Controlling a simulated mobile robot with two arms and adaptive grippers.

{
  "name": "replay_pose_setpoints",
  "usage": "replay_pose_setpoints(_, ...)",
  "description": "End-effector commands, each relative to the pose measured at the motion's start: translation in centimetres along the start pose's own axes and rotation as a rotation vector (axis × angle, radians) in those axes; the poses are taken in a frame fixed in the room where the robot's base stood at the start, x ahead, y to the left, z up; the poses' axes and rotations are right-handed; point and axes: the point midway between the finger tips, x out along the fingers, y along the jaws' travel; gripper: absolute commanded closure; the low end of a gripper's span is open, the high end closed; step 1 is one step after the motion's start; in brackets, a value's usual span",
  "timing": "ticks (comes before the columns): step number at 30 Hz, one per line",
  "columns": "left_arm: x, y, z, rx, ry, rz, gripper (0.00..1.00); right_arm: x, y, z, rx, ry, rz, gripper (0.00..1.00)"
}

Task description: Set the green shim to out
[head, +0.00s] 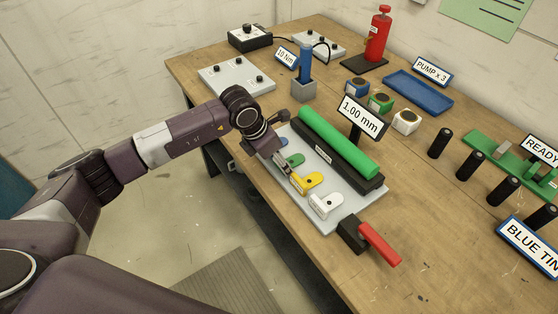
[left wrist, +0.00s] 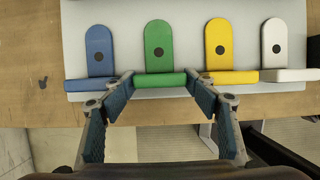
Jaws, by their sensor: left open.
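The green shim (left wrist: 160,50) is a rounded tab with a dark dot and a bar across its near end. It lies on a light grey plate between a blue shim (left wrist: 99,50) and a yellow shim (left wrist: 218,48); a white shim (left wrist: 276,46) is at the right. In the head view the green shim (head: 294,160) is partly hidden by my left gripper (head: 288,174). In the left wrist view my left gripper (left wrist: 160,85) is open, its fingertips on either side of the green shim's bar. Contact cannot be told. My right gripper is not in view.
A green roller (head: 340,142) lies behind the shims, by a "1.00 mm" sign (head: 360,117). A red-handled lever (head: 378,243) stands at the plate's near right end. Black cylinders (head: 440,143) stand farther right on the wooden table (head: 430,245). The table's front edge runs below my left arm.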

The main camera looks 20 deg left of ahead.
Motion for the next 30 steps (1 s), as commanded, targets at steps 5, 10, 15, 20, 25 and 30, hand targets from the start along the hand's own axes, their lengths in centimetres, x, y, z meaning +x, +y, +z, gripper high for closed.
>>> replay_pose_setpoints(5,-0.6,0.2,0.1,-0.001,-0.004,0.004,0.38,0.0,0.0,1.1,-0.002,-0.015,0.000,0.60)
replay_pose_setpoints(10,-2.9,0.2,0.1,0.001,-0.005,0.005,0.38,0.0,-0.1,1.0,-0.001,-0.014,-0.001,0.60)
replay_pose_setpoints(15,-5.5,0.2,0.1,0.000,-0.004,0.003,0.38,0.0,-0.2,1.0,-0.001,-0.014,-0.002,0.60)
replay_pose_setpoints(20,-7.3,0.2,0.0,0.000,-0.002,0.001,0.38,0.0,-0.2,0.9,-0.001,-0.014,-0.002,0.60)
replay_pose_setpoints(25,-8.0,0.1,-0.1,-0.001,0.000,0.000,0.38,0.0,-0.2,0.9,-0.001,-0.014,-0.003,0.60)
replay_pose_setpoints(30,-8.0,0.1,-0.1,-0.001,0.000,-0.001,0.38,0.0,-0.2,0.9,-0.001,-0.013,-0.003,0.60)
